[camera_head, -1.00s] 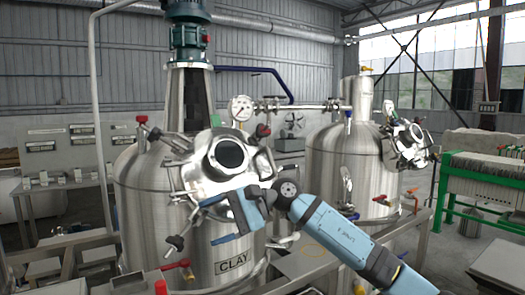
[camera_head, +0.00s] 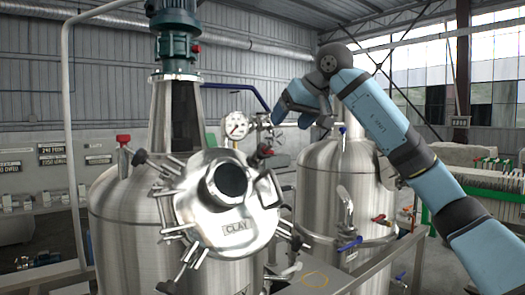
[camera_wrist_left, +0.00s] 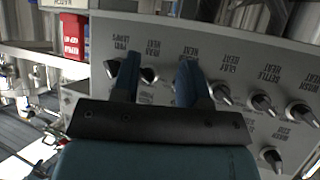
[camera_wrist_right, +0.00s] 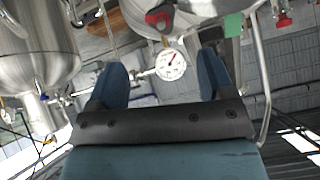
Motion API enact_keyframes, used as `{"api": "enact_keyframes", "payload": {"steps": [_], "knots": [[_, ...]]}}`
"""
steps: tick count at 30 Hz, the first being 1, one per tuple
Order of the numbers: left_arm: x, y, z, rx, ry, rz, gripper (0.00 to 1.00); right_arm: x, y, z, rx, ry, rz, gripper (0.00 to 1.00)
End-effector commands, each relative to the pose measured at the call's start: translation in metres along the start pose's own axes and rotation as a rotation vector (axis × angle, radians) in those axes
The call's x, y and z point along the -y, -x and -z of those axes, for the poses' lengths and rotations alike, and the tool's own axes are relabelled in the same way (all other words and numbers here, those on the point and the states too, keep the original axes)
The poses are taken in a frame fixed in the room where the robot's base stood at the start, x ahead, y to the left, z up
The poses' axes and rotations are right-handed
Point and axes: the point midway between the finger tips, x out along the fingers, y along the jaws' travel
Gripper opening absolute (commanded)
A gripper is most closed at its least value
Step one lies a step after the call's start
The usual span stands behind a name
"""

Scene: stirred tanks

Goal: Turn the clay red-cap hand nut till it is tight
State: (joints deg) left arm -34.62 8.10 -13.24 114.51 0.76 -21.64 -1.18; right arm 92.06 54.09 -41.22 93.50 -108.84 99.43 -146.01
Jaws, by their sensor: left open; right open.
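The clay tank's round steel lid (camera_head: 200,235) has a dark sight glass and a CLAY label. A red-cap hand nut (camera_head: 265,150) stands at the lid's upper right edge. A red knob, probably the same nut, shows at the top of the right wrist view (camera_wrist_right: 158,17). My right gripper (camera_head: 301,118) is open and empty, above and right of this nut and apart from it. Its open fingers also show in the right wrist view (camera_wrist_right: 163,78). My left gripper (camera_wrist_left: 160,75) is open and empty in front of a panel, outside the head view.
Several dark-capped hand nuts ring the lid. A red-topped fitting (camera_head: 123,138) stands on the tank's left shoulder. A pressure gauge (camera_head: 236,125) and pipework stand behind the lid. A second tank (camera_head: 335,185) is at right. A knobbed control panel (camera_wrist_left: 215,65) faces my left gripper.

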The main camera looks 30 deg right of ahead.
Motion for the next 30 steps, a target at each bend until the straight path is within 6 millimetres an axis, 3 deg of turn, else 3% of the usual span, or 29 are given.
{"api": "enact_keyframes", "payload": {"steps": [3,15,21,30], "knots": [[-0.008,0.009,-0.010,0.026,0.007,-0.011,0.40,0.001,-0.025,0.000,0.006,0.001,0.001,0.75],[-0.002,0.010,0.007,0.012,0.003,0.000,0.40,0.002,-0.103,0.000,0.005,0.000,0.003,0.75],[0.000,0.012,0.007,0.013,0.003,0.005,0.40,0.002,-0.119,-0.001,0.003,0.000,0.003,0.75],[0.000,0.012,0.007,0.012,0.004,0.005,0.40,0.002,-0.121,-0.001,0.002,0.000,0.003,0.75]]}}
